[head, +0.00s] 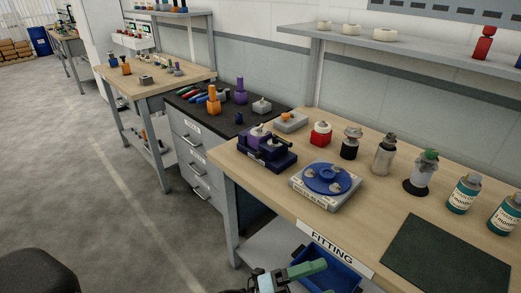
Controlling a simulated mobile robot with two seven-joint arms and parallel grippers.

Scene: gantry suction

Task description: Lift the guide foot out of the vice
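The vice (270,160) is dark purple-blue and stands on the fitting bench, left of the round blue fixture. A small piece with a pale purple body and a grey top (258,132) sits at the top of the vice, toward its left side; it looks like the guide foot. Its lower part is hidden by the vice, and I cannot tell how tightly the jaws hold it. Grey parts show beside it on the vice.
A blue disc fixture (326,179) on a pale base stands right of the vice. A grey block (291,122) and a red-and-white jar (320,134) are behind. Bottles stand right. A dark mat (445,258) is bare. A blue bin (335,277) and an unclear green-ended object (305,268) are below.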

